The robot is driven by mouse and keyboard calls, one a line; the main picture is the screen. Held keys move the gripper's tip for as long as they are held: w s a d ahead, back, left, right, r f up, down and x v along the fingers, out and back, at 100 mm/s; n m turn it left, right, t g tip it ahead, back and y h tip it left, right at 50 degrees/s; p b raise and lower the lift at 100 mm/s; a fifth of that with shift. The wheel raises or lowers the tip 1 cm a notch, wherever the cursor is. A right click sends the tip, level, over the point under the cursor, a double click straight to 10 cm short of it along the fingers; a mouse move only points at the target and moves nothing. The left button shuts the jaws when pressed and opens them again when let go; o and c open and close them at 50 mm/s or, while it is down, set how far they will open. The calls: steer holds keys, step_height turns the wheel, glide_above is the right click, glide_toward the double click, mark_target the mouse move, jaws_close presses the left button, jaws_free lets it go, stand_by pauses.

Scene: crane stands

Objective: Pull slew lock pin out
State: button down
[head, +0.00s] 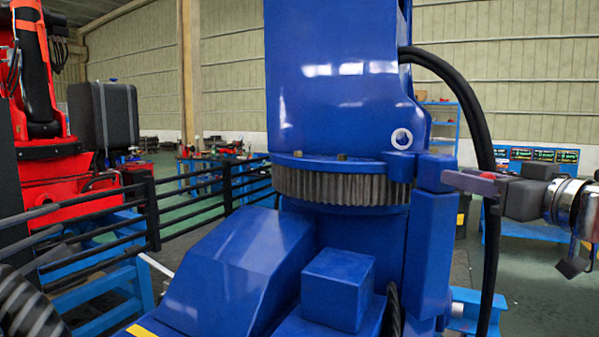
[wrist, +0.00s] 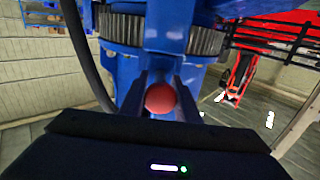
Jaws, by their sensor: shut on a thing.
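The slew lock pin shows as a round red knob (wrist: 160,98) in the wrist view, between the two dark fingers of my gripper (wrist: 160,84). My gripper (head: 455,181) is shut on it, beside the blue upright housing (head: 434,222) at the right of the crane column in the head view. The pin's shaft is hidden, so I cannot tell how deep it sits. The toothed slew ring (head: 340,187) lies left of the housing and also shows in the wrist view (wrist: 203,41).
A black hose (head: 462,95) loops down close behind my gripper. The blue crane column (head: 335,75) rises left of it. Black railings (head: 150,212) and a red machine (head: 62,180) stand at the left. A blue workbench (head: 545,228) stands behind at the right.

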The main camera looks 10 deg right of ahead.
steer(key=c, duration=1.4)
jaws_free()
steer(key=shift+s, duration=0.2)
steer(key=shift+s, duration=0.1)
